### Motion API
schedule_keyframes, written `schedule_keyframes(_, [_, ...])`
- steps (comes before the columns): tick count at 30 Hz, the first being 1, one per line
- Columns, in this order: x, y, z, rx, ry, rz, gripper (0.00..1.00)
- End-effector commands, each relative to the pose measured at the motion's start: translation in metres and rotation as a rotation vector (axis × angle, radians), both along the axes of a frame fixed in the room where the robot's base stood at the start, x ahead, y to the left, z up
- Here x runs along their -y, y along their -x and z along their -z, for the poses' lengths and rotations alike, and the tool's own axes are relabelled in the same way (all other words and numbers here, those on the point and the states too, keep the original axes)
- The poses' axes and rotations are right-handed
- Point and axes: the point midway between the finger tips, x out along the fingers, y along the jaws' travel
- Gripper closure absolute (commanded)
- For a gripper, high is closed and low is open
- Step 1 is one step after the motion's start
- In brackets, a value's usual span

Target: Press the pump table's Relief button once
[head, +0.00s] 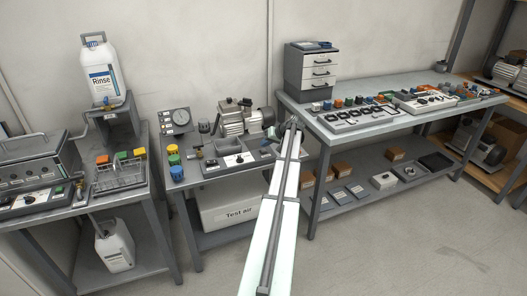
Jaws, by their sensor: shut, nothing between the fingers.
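The pump table (190,183) is the middle grey table in the head view. My gripper (291,123) is small at the arm's far end, shut and empty, near the gap between the pump table and the right-hand bench.
Stacked green, yellow and blue pieces (174,158) stand at the pump table's left. A Test air box (228,208) sits below. The right bench (405,114) holds drawers (311,69) and many small parts. The left table holds a Rinse jug (103,72). Front floor is clear at right.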

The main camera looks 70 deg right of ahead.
Motion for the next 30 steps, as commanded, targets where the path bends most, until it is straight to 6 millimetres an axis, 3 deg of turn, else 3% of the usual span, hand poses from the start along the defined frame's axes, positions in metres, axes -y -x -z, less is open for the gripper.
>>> schedule_keyframes(14, [0.0,0.0,-0.006,0.0,0.001,-0.001,1.0])
schedule_keyframes(30, [0.0,0.0,-0.048,0.0,0.001,-0.001,1.0])
